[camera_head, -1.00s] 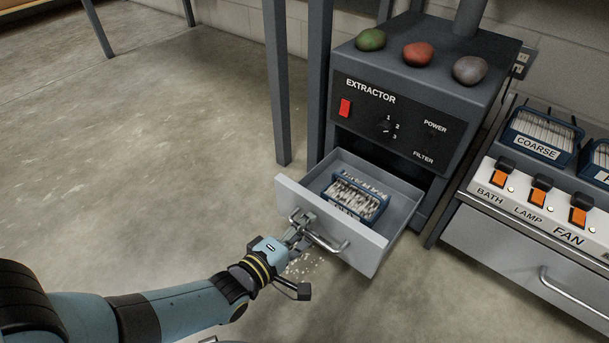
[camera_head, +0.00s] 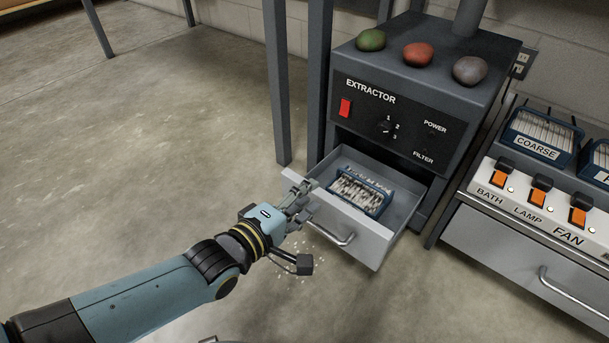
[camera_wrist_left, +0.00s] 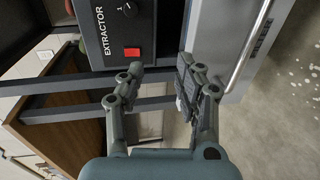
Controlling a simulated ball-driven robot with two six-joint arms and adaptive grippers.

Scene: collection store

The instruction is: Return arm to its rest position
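My left gripper (camera_head: 300,198) is beside the left front corner of the open extractor drawer (camera_head: 374,247), off its handle (camera_head: 333,234). In the left wrist view my left gripper (camera_wrist_left: 157,82) has its two fingers spread apart with nothing between them. The drawer front and handle (camera_wrist_left: 250,45) show at the right there. My left arm (camera_head: 150,298) reaches in from the lower left in the head view. My right gripper is in neither view.
The extractor (camera_head: 400,115) carries a green, a red and a grey lump on top. A blue-framed filter (camera_head: 360,192) lies in the drawer. A switch bench (camera_head: 530,205) with a COARSE box (camera_head: 540,135) stands right. Dark posts (camera_head: 278,80) stand behind. Floor at left is clear.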

